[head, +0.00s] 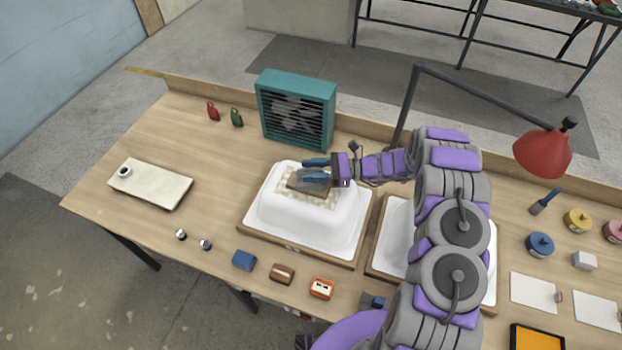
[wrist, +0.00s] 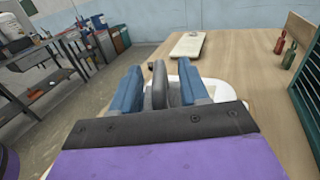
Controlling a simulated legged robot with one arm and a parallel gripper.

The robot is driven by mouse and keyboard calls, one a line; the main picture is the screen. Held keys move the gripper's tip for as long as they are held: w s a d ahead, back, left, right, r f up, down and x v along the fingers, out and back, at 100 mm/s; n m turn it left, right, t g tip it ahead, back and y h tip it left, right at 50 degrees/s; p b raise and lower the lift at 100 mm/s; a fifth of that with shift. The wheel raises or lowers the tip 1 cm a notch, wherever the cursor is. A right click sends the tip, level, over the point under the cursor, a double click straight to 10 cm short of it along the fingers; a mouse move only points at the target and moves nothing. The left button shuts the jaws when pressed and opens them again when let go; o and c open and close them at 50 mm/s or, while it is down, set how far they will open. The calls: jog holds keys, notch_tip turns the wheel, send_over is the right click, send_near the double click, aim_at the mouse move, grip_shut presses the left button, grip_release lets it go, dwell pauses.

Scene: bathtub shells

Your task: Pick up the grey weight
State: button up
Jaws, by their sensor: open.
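My gripper (head: 312,168), with two blue fingers, is over the white upturned bathtub shell (head: 306,225). In the wrist view my gripper (wrist: 160,82) is open, its fingers apart on either side of the grey weight (wrist: 157,88). A gap shows on both sides of the weight. In the head view the weight (head: 314,184) sits on the cream patch on top of the shell, partly hidden by the fingers. A small brown piece shows beside it. The weight's underside is hidden.
A teal fan unit (head: 296,110) stands behind the shell. A second white shell is partly hidden by my arm at right. A red lamp (head: 543,152) overhangs the right side. Small blocks (head: 282,274) line the front edge. The bench left of the shell is mostly clear.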

jog(key=shift+a, duration=0.6)
jog(key=shift+d, duration=0.4)
jog(key=c, duration=0.8)
jog(key=shift+a, duration=0.15)
grip_shut()
